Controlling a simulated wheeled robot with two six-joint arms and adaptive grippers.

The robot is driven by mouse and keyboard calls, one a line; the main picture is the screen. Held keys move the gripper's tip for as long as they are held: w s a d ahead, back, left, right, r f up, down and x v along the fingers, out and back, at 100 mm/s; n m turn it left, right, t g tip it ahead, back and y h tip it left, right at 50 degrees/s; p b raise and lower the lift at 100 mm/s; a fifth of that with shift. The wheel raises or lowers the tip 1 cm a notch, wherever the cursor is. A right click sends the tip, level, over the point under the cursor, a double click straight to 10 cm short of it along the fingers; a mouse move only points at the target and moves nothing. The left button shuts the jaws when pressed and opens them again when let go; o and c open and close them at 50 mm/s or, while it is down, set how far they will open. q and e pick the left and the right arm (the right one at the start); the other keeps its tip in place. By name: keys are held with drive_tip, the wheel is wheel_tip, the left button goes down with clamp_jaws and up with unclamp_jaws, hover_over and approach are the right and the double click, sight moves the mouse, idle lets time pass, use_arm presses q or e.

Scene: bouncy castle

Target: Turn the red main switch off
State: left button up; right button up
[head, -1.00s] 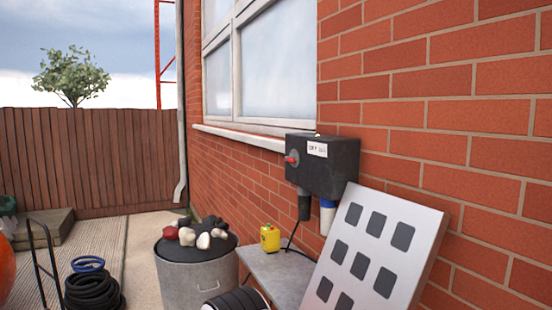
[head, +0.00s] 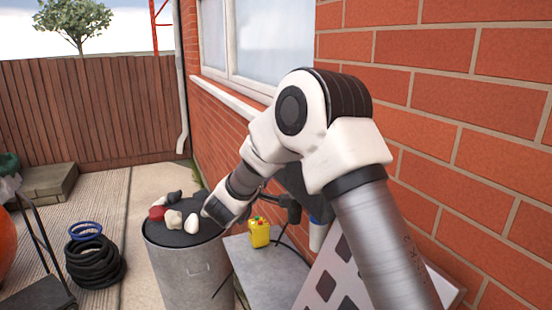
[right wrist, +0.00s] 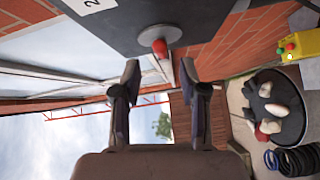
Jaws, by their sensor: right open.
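The red switch (right wrist: 160,47) is a small red knob on a round grey plate on the dark box (right wrist: 125,22), in the right wrist view. My right gripper (right wrist: 159,72) is open and empty. Its two fingertips point toward the knob, one to either side in the picture, and a gap shows between them and the knob. In the head view my right arm covers most of the box and the knob is hidden. My left gripper is not in view.
A yellow control box (head: 259,232) stands on a grey table (head: 245,265) below. A metal bin (head: 187,272) with stones on its lid is left of it. A panel with dark squares (head: 328,283) leans by the brick wall (head: 450,85). Black hose coils (head: 95,265) lie on the ground.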

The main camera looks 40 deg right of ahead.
drive_tip(key=p+x, duration=0.1)
drive_tip(key=x, duration=0.4)
drive_tip(key=shift+d+f, duration=0.15)
drive_tip(key=shift+d, duration=0.15)
drive_tip(key=shift+a, duration=0.25)
drive_tip(key=shift+c, duration=1)
drive_tip(key=shift+a, duration=0.1)
clamp_jaws()
drive_tip(key=shift+w+d+f+m+g+h+b, duration=0.2)
drive_tip(key=shift+w+f+m+g+h+b, duration=0.4)
drive_tip(key=shift+m+g+h+b, duration=2.35)
drive_tip(key=shift+w+d+f+m+g+h+b, duration=0.45)
drive_tip(key=shift+m+g+b, duration=1.4)
drive_tip(key=shift+m+b, duration=2.65)
drive_tip(key=shift+w+f+m+g+h+b, duration=0.75)
drive_tip(key=shift+m+g+h+b, duration=1.35)
drive_tip(key=shift+m, duration=3.05)
drive_tip(key=shift+m+g+y, duration=0.5)
drive_tip(key=shift+m+g, duration=0.2)
drive_tip(key=shift+g, duration=0.2)
